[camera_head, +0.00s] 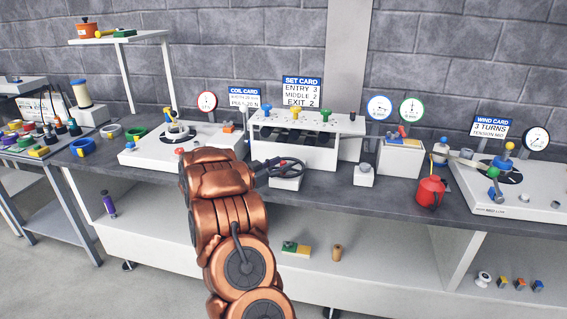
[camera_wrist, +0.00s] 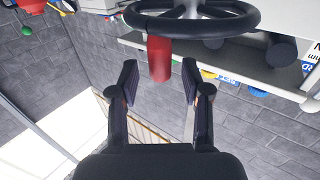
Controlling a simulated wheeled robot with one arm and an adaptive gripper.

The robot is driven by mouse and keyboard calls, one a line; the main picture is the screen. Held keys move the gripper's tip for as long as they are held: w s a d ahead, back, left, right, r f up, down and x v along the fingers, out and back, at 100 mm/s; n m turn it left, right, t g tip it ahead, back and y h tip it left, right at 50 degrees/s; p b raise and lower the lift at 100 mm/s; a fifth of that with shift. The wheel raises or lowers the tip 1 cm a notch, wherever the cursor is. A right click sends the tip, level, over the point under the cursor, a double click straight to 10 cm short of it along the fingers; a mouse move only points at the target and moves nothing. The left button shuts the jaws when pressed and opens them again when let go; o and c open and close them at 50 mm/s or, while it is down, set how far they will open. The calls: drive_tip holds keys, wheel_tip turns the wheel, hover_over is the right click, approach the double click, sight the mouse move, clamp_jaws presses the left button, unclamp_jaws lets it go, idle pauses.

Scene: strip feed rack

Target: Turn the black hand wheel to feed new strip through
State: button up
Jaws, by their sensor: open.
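The black hand wheel (camera_wrist: 205,27) crosses the top of the wrist view. A red handle (camera_wrist: 159,56) sticks out from its rim. My gripper (camera_wrist: 160,78) is open, with one dark finger on each side of the red handle and gaps showing between. In the head view the hand wheel (camera_head: 290,163) stands at the front of the white strip feed rack, and my gripper (camera_head: 264,170) is at its left side. My copper arm reaches up to it from below. The red handle is not clear in the head view.
The white rack (camera_head: 345,126) has several coloured knobs on top, under a SET CARD sign (camera_head: 302,90). A small white block (camera_head: 364,176) and a red can (camera_head: 430,191) stand to the right on the dark bench. A white machine base (camera_head: 150,155) stands left.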

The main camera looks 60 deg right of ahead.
drive_tip(key=shift+x, duration=0.9)
drive_tip(key=shift+c, duration=0.4)
clamp_jaws()
